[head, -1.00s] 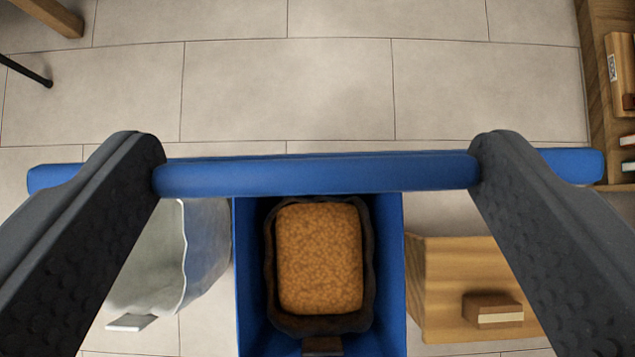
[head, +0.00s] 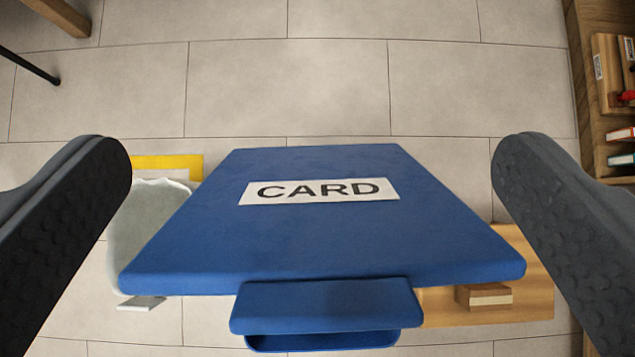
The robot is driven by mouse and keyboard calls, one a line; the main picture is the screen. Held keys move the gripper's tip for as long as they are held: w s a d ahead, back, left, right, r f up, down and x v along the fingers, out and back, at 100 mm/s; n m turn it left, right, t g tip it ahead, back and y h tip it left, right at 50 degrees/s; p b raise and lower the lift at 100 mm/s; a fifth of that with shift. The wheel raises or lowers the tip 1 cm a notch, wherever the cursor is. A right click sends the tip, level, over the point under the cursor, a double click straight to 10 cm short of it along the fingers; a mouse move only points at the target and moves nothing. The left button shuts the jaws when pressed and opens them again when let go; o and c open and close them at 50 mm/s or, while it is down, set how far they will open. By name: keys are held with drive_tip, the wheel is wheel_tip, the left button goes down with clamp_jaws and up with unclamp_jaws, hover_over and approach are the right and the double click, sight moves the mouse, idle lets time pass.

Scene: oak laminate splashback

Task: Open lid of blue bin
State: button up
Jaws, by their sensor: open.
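The blue bin's lid (head: 330,235) fills the middle of the view, its upper face with a white "CARD" label (head: 320,191) turned toward me. It narrows sharply toward its far edge, so it looks tilted, with its near edge raised. A blue lip or handle (head: 328,306) is at the near edge. The bin's body and its inside are hidden under the lid. My gripper (head: 312,165) is open and empty, one dark finger at each side of the lid, with no contact visible.
A pale grey bin (head: 147,236) with a yellow strip (head: 180,163) stands to the left, partly hidden. A wooden bin (head: 535,290) with a block-like handle (head: 484,297) is at the right. Shelves (head: 590,120) line the right edge. Tiled floor (head: 340,85) beyond is clear.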

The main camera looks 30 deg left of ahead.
drive_tip(key=v, duration=0.9)
drive_tip(key=shift+s+d+r+b, duration=0.2)
drive_tip(key=shift+d+b, duration=0.05)
drive_tip(key=shift+b, duration=0.1)
